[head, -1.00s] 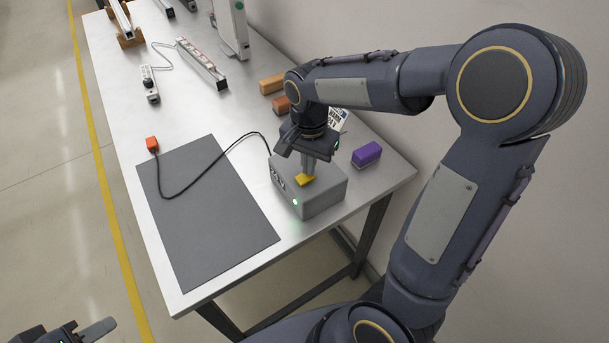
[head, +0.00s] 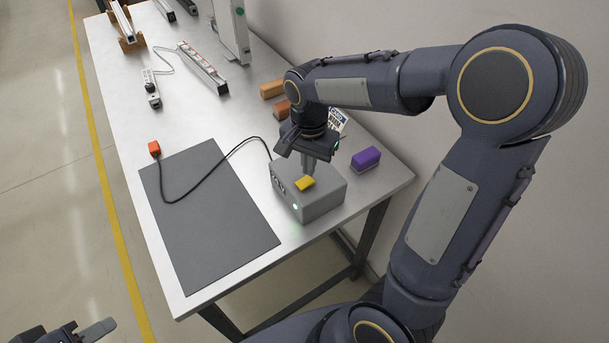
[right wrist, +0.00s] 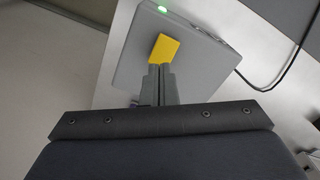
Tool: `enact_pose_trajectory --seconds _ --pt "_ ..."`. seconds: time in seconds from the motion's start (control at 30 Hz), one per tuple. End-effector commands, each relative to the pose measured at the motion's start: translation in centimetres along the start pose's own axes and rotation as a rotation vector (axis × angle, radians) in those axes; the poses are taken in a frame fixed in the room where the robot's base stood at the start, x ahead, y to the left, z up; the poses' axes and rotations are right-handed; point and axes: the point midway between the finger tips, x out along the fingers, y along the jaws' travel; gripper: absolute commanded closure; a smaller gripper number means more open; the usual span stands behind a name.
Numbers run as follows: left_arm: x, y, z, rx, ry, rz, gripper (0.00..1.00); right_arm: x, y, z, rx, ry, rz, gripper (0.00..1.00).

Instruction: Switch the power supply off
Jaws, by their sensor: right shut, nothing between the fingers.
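The power supply (head: 321,204) is a grey box near the table's right front corner. It also shows in the right wrist view (right wrist: 199,58). A yellow rocker switch (head: 305,184) sits on its top, seen in the right wrist view (right wrist: 164,49) too. A green light (head: 295,207) glows on its front; it is lit in the right wrist view (right wrist: 162,9). My right gripper (head: 309,170) is shut and empty, pointing down, its tips at the switch's edge; contact cannot be told. My left gripper (head: 88,334) shows only partly at the bottom left, away from the table.
A black cable runs from the power supply to an orange connector (head: 154,148) beside a dark grey mat (head: 211,215). A purple block (head: 366,159) stands close right of the power supply. Orange and brown blocks (head: 272,89) lie behind. A wall borders the table's right side.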

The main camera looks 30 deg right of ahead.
Motion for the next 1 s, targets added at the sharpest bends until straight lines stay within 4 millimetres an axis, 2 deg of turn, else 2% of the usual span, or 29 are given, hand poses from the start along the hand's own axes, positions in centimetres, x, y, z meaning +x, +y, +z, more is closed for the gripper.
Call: enact_pose_trajectory --seconds 0.03,0.5,1.0 --pt "-0.6 0.3 -0.3 0.000 0.000 0.000 0.64 -0.8 0.0 0.0 0.000 0.000 -0.001 1.00" --pt "-3.2 1.4 -1.6 0.000 0.000 0.000 0.64 -4.4 0.0 0.0 0.000 0.001 -0.002 1.00" --pt "-3.1 1.4 -1.6 0.000 0.000 0.000 0.64 -4.4 0.0 0.0 0.000 0.001 -0.001 1.00"
